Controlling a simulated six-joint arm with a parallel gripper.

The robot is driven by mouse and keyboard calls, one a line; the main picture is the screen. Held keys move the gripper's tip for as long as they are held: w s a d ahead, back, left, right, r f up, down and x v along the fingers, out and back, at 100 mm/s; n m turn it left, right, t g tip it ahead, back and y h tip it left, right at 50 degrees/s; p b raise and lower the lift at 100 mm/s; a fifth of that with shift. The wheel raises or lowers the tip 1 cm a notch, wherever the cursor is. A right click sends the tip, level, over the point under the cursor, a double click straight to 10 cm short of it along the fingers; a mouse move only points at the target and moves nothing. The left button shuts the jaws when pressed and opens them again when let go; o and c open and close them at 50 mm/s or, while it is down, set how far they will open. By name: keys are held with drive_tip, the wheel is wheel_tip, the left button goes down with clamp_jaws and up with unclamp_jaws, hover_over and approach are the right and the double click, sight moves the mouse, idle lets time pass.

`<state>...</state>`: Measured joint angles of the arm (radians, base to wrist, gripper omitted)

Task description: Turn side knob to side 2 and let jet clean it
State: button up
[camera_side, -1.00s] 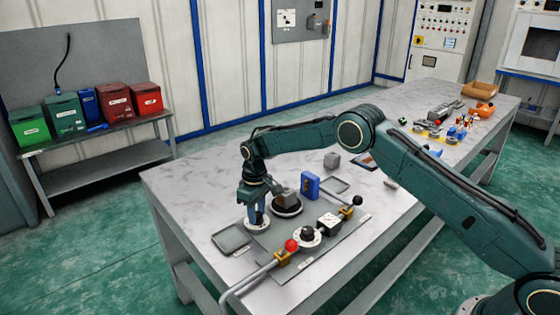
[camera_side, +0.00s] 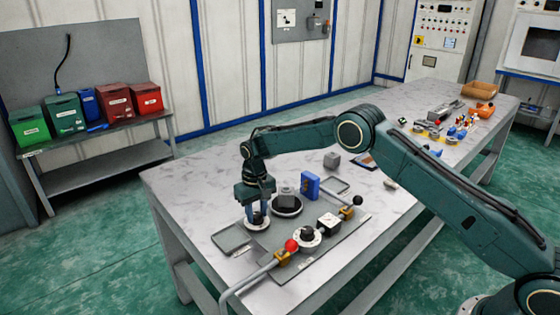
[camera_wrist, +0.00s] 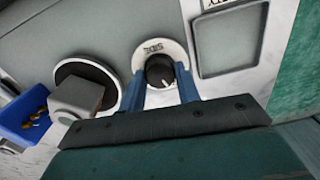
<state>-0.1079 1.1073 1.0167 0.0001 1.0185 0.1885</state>
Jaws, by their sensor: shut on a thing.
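The side knob is a dark round knob (camera_wrist: 160,70) with a white pointer line, set on a white dial plate (camera_wrist: 146,50) lettered "SIDE" in the wrist view. My gripper (camera_wrist: 160,88) has its blue fingers on either side of the knob, shut on it. In the side view my gripper (camera_side: 256,218) points straight down over the white dial (camera_side: 262,226) near the table's left part. A grey block (camera_side: 287,196) sits on a round black pad with a pale rim (camera_side: 287,211), right of my gripper; the block also shows in the wrist view (camera_wrist: 76,98). No jet is visible.
An empty grey tray (camera_side: 231,237) lies left of the dial. A red-ended lever (camera_side: 291,245), a black-ended lever (camera_side: 358,201) and pipework stand in front. Several small parts crowd the table's far end.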

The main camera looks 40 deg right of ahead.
sight(257, 215)
drive_tip(key=o, duration=1)
drive_tip(key=shift+r, duration=0.1)
wheel_tip(257, 215, up, 14)
drive_tip(key=shift+f, duration=0.15)
